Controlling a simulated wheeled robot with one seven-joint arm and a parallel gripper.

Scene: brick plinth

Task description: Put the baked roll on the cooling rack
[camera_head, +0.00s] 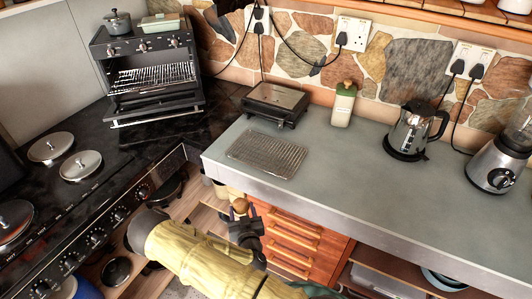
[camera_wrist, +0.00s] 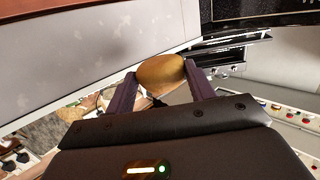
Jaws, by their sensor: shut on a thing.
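My gripper (camera_head: 242,216) is shut on the baked roll (camera_head: 240,205), a small golden-brown roll. In the wrist view the roll (camera_wrist: 161,73) sits between the two finger ends of my gripper (camera_wrist: 160,80). In the head view the gripper and roll are in front of the counter's front edge, before the wooden drawers, and apart from the rack. The cooling rack (camera_head: 267,154) is a flat wire grid lying on the left end of the grey counter. It looks empty.
The grey counter (camera_head: 340,185) carries a dark toaster-like appliance (camera_head: 277,104) behind the rack, a pale bottle (camera_head: 342,104), a kettle (camera_head: 412,132) and a blender (camera_head: 500,160). An open toaster oven (camera_head: 150,82) stands at the back left. The counter right of the rack is clear.

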